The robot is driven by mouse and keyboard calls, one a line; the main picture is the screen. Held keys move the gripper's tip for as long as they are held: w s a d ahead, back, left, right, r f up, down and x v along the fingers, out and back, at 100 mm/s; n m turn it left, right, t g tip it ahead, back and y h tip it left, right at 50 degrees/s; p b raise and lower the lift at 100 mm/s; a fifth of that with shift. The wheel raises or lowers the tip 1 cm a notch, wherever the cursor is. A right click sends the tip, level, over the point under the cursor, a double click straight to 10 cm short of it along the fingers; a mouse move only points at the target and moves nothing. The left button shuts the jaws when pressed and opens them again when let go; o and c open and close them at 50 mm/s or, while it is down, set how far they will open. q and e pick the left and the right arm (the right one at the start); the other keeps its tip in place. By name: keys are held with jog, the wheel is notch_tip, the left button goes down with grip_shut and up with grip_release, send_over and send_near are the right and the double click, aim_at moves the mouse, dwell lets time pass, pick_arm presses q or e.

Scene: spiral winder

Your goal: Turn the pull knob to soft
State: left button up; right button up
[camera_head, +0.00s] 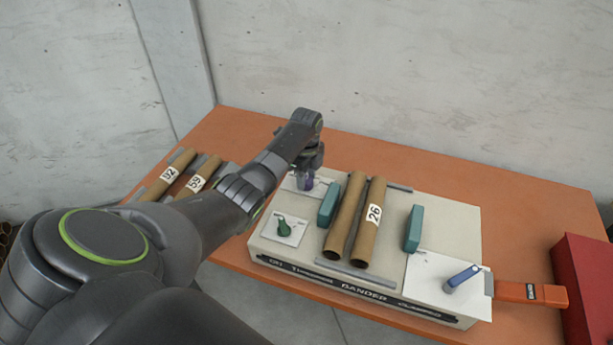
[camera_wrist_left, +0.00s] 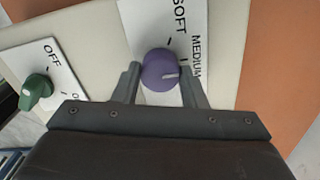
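The purple knob (camera_wrist_left: 161,70) sits on a white plate marked SOFT and MEDIUM. Its white pointer line is on the right of its face, toward the MEDIUM side and away from SOFT. My left gripper (camera_wrist_left: 160,70) is over it, with one finger on each side of the knob. Whether the fingers press on it or stand just off it is not clear. In the head view the knob (camera_head: 304,180) shows small under my left gripper (camera_head: 309,170), at the back left of the beige machine (camera_head: 450,215). My right gripper is not in view.
A green knob (camera_head: 284,228) marked OFF sits in front of the purple one. Two brown tubes (camera_head: 347,218) lie between teal blocks (camera_head: 413,229) on the machine. A blue lever (camera_head: 462,278) and a red box (camera_head: 590,285) are at right. More tubes (camera_head: 203,175) lie at left.

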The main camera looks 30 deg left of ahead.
pick_arm(q)
jog(key=c, duration=0.5)
jog(key=shift+o, duration=0.2)
jog(key=shift+r+n+p, duration=0.15)
jog(key=shift+n+p, duration=0.5)
jog(key=shift+n, duration=0.15)
jog(key=n+p, duration=0.1)
jog(key=n, duration=0.1)
jog(key=shift+n, duration=0.3)
jog(key=n+p, duration=0.2)
jog(key=n, duration=0.2)
jog(key=shift+n+p, duration=0.7)
jog(key=shift+n, duration=1.2)
